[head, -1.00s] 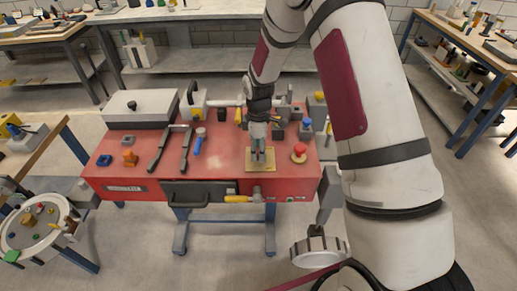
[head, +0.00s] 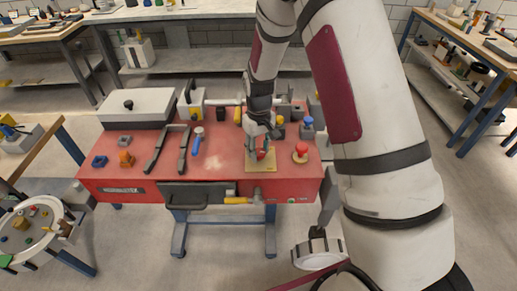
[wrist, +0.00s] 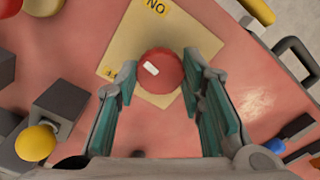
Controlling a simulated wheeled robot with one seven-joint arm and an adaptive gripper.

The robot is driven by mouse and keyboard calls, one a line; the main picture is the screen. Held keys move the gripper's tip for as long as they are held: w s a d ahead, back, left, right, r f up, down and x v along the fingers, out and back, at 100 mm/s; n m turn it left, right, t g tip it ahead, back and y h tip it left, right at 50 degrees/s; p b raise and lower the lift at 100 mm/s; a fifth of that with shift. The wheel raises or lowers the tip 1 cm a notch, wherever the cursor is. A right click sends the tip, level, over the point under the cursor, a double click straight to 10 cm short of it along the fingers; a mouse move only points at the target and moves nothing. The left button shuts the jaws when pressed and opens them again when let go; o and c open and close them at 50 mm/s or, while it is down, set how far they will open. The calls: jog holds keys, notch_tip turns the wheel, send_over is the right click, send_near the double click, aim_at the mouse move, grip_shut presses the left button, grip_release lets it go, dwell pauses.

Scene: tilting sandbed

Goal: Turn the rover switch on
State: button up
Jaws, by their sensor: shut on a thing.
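The rover switch is a round red knob (wrist: 161,70) with a white mark on top. It stands on a pale yellow plate (wrist: 185,45), whose "ON" label (wrist: 156,6) appears upside down in the wrist view. A second label at the plate's left is partly hidden. In the head view, the knob (head: 262,155) shows small between my fingers and the plate (head: 262,168) lies at the front of the red bench. My gripper (wrist: 158,85) has one finger on each side of the knob and is shut on it. In the head view my gripper (head: 264,152) reaches down over the plate.
A red mushroom button (head: 301,148) stands right of the plate on the red bench (head: 215,165). Behind are several blocks and knobs, including a blue-topped one (head: 307,122). A black drawer handle (head: 187,203) juts out in front.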

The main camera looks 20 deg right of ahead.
aim_at(259, 151)
jog(key=m, duration=0.6)
jog(key=shift+m+b, duration=0.3)
dwell(0.4)
jog(key=o, duration=1.1)
jog(key=shift+o, duration=0.2)
notch_tip(259, 151, up, 12)
